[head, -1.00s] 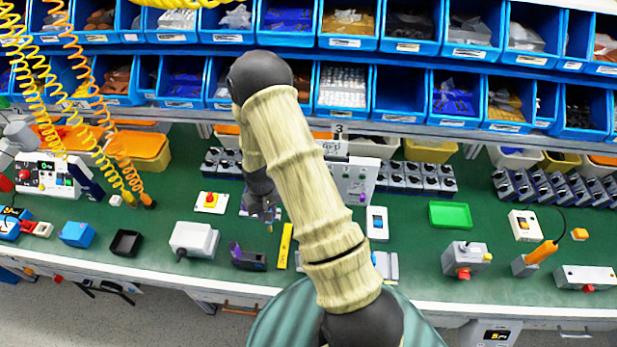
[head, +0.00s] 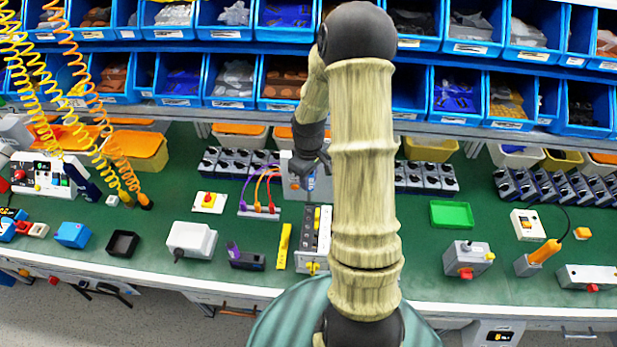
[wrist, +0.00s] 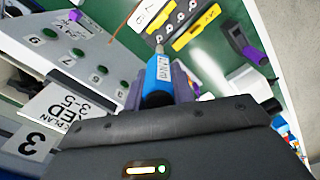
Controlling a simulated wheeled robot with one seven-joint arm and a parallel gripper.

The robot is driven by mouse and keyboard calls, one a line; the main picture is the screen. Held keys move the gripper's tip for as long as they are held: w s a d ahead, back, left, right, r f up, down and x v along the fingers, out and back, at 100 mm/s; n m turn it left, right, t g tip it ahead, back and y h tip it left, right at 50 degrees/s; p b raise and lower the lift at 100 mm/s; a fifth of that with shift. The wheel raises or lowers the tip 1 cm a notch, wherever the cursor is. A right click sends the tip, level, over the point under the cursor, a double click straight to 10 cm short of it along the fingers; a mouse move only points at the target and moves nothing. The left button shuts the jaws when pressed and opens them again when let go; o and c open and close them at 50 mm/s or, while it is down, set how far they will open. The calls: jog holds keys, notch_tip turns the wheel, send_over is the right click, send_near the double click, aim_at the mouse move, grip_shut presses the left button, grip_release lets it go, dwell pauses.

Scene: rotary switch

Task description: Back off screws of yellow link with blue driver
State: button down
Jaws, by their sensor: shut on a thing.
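My gripper (head: 311,160) is shut on the blue driver (wrist: 158,72), which also shows small below the fingers in the head view (head: 311,183). In the wrist view the driver's metal tip points away toward the terminal strip (wrist: 168,24). In the head view this grey strip (head: 308,240) lies on the bench just below the driver, partly hidden by my arm. A small yellow link (head: 317,218) shows on the strip. The driver appears above the strip; I cannot tell whether its tip touches anything.
A yellow bar (head: 284,245) lies left of the strip, then a dark device with a purple part (head: 245,258). A grey panel with numbered holes (wrist: 75,45) stands close to my gripper. A stand with coloured cables (head: 260,211) is to the left. Blue bins (head: 450,95) line the back.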

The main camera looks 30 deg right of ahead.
aim_at(310, 189)
jog(key=shift+f+b, duration=1.75)
jog(key=shift+f, duration=0.85)
jog(key=m, duration=0.8)
jog(key=shift+d, duration=0.15)
jog(key=shift+s, duration=0.1)
